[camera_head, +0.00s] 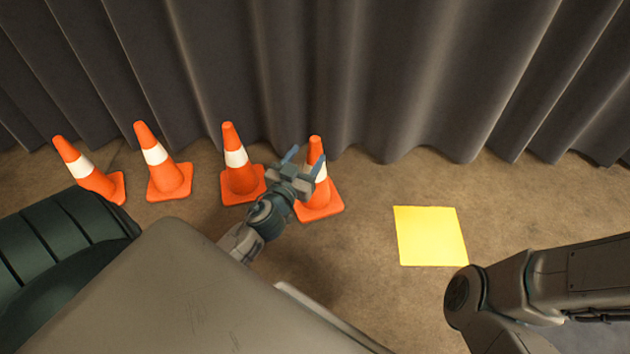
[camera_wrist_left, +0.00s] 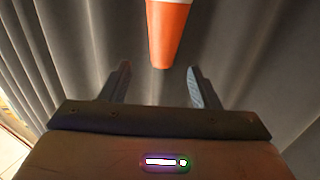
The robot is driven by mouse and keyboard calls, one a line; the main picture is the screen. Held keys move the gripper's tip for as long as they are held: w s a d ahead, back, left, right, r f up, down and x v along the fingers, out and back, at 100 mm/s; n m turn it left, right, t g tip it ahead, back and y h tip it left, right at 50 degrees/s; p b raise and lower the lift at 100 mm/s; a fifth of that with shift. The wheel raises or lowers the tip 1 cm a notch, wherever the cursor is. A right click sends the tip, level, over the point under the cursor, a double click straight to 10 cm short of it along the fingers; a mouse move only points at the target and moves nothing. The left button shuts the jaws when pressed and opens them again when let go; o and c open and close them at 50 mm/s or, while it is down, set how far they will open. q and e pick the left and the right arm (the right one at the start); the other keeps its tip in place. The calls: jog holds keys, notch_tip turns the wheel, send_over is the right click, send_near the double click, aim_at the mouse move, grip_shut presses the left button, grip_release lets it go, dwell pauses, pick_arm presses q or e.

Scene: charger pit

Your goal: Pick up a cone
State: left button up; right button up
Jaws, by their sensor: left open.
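Several orange cones with white bands stand upright in a row on the brown floor. The rightmost cone (camera_head: 320,204) is partly hidden behind my left gripper (camera_head: 305,160). Left of it stand a second cone (camera_head: 240,182), a third cone (camera_head: 168,178) and, at the far left, another cone (camera_head: 104,185). In the left wrist view, my left gripper (camera_wrist_left: 158,85) is open with nothing between its fingers. One cone's orange and white body (camera_wrist_left: 168,38) shows just beyond and between the fingertips. My right gripper is not in view.
A yellow square (camera_head: 430,236) lies on the floor right of the cones, with bare floor around it. A dark grey curtain (camera_head: 400,70) hangs close behind the row. My right arm shows at the lower right.

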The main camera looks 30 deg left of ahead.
aim_at(318, 138)
pick_arm(q)
jog(key=w, duration=0.2)
jog(key=w+a, duration=0.1)
jog(key=w, duration=0.2)
jog(key=w+b, duration=0.1)
jog(key=w, duration=0.2)
jog(key=shift+w+a+f, duration=0.1)
jog(key=shift+a+f, duration=0.1)
jog(key=shift+a, duration=0.15)
grip_shut()
